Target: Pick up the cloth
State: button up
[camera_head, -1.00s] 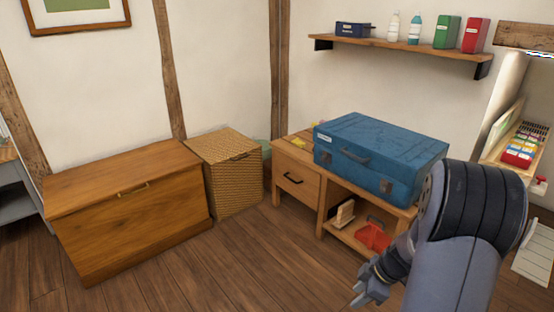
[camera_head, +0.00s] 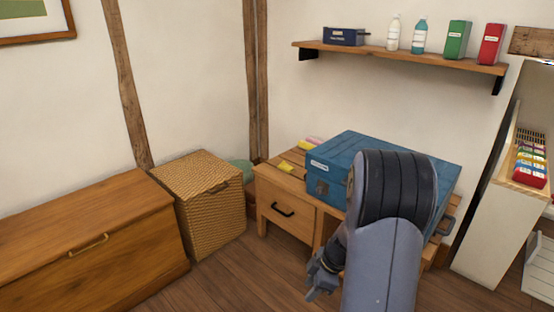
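No thing in view is clearly a cloth. A small flat yellow item (camera_head: 286,167) lies on the wooden desk (camera_head: 270,178), left of the blue case. Pink and pale yellow items (camera_head: 313,143) lie behind it; they are too small to tell whether they are folded cloths. A green rounded thing (camera_head: 243,167) shows partly behind the wicker basket. My gripper (camera_head: 318,290) hangs low in front of the desk, apart from these items. Its fingers are small and dark, and their opening is unclear. My arm hides part of the blue case and the desk's lower shelf.
A blue case (camera_head: 335,165) covers much of the desk. A wicker basket (camera_head: 210,205) and a wooden chest (camera_head: 90,235) stand to the left. A wall shelf (camera_head: 400,54) holds bottles and boxes. A pale unit (camera_head: 500,215) stands at right. Wooden floor (camera_head: 245,275) lies open in front.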

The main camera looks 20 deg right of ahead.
aim_at(285, 167)
jog(key=i, duration=1.85)
jog(key=i+z, duration=0.2)
jog(key=i, duration=0.2)
jog(key=i+j+z, duration=0.45)
jog(key=i, duration=0.3)
jog(key=l+z, duration=0.1)
jog(key=z, duration=0.65)
